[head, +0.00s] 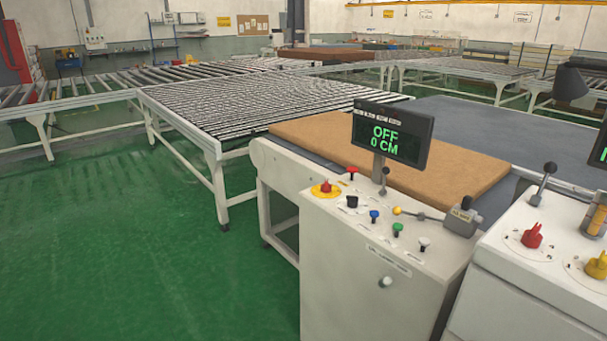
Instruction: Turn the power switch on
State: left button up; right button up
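A white control console (375,290) stands in the middle foreground of the head view. Its dark display (393,134) reads "OFF" and "0 CM" in green. On the console's top are a red knob on a yellow disc (326,188), a black knob (352,202), and small red, blue, green and white buttons. A black-knobbed lever (384,180) stands behind them, and a yellow-tipped lever (398,211) points left. Labels are too small to read, so I cannot tell which control is the power switch. Neither gripper is in view.
A second white console (490,300) with red and yellow knobs stands close on the right. A brown mattress-like slab (410,170) lies behind the first console. A roller conveyor (215,105) extends behind it. Open green floor (120,250) lies on the left.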

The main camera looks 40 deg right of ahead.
aim_at(325, 188)
jog(key=i+z, duration=0.35)
jog(key=i+j+z, duration=0.2)
jog(key=i+z, duration=0.15)
jog(key=i+j+z, duration=0.35)
jog(key=k+l, duration=0.05)
jog(key=l, duration=0.05)
